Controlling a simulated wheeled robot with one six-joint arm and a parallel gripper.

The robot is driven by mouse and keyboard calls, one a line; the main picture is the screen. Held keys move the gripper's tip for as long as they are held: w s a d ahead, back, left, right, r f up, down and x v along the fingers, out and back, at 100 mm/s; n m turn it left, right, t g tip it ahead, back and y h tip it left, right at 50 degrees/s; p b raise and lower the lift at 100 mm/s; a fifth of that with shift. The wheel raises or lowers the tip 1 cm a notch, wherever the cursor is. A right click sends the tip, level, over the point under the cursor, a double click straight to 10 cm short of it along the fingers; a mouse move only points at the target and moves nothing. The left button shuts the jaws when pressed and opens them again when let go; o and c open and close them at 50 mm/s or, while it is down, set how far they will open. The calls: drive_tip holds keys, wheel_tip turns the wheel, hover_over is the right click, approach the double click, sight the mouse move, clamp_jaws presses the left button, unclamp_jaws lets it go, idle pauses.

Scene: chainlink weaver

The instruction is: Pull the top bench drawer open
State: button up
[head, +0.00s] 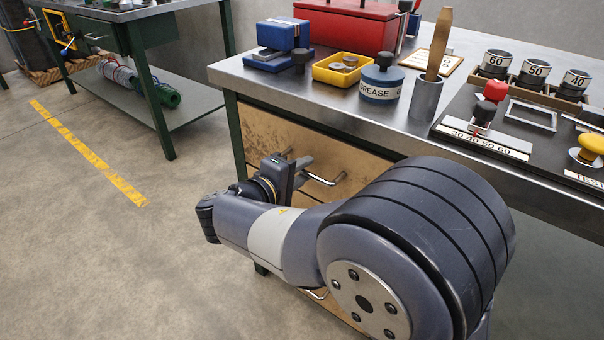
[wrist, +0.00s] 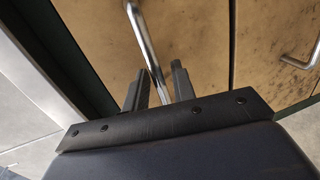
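The top bench drawer (head: 268,137) has a worn tan front under the bench top and looks shut. Its bar handle (head: 328,181) is silver, and my arm covers part of the drawer front. My gripper (head: 299,166) is at the left part of this handle. In the wrist view, the two dark fingers of my gripper (wrist: 158,88) are apart, with the handle (wrist: 146,42) running between them. A gap shows on both sides of the bar, so the fingers do not look closed on it. The top drawer front (wrist: 195,45) lies just beyond the fingertips.
A lower drawer handle (head: 316,294) shows beneath my arm, and also at the right in the wrist view (wrist: 303,57). The bench top (head: 330,103) holds a yellow tray (head: 342,68), a grease tin (head: 381,85) and other items. The floor (head: 130,255) to the left is clear.

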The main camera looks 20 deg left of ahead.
drive_tip(key=shift+w, duration=0.1)
drive_tip(key=shift+c, duration=0.4)
clamp_jaws()
